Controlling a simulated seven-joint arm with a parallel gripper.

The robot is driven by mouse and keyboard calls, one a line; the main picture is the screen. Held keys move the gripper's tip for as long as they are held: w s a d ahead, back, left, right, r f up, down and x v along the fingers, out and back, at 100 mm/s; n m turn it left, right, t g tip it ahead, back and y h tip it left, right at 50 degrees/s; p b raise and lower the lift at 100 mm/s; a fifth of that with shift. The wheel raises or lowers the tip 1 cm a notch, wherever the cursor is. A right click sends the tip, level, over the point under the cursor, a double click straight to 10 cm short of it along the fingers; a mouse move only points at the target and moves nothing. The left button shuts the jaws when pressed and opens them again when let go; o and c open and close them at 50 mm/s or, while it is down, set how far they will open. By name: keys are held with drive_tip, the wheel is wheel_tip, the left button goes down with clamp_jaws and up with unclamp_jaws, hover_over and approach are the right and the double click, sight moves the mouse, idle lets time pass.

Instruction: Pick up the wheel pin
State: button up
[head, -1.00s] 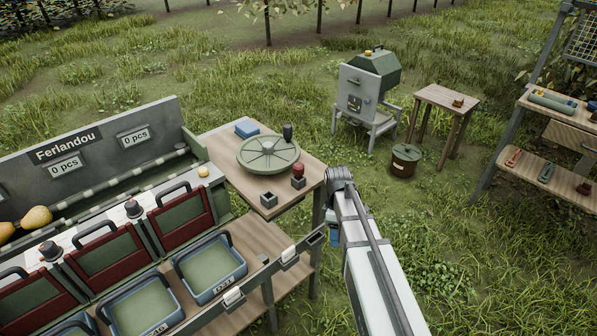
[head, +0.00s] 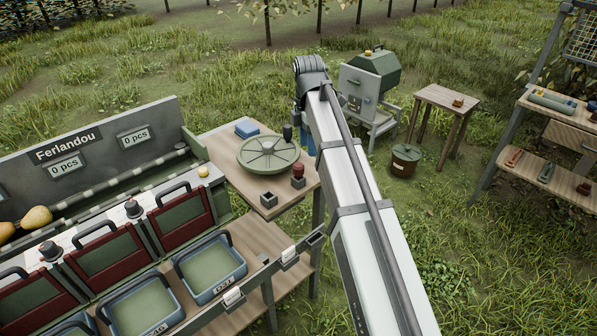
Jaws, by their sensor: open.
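A green spoked wheel (head: 267,154) lies flat on the wooden table, with a dark upright handle (head: 287,132) at its far right rim. A small red-topped piece (head: 298,170) stands in a dark square holder (head: 298,182) near the table's right edge. It may be the wheel pin, but I cannot tell for sure. A second square holder (head: 269,198) at the front corner looks empty. My arm rises just right of the table. Its far part drops behind the nearer link, and my gripper is hidden there.
A blue block (head: 247,129) lies at the table's back. On the left stands a sorting bench (head: 100,135) with red-framed flaps and blue-grey trays. A green-topped machine (head: 370,80), a small table (head: 447,97) and a lidded bucket (head: 404,160) stand on the grass behind.

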sight(298, 165)
wheel_tip(298, 165, up, 4)
drive_tip(key=a+r+n, duration=0.1)
drive_tip(key=a, duration=0.2)
drive_tip(key=shift+f, duration=7.05)
drive_tip(key=shift+c, duration=0.3)
drive_tip(key=c, duration=0.8)
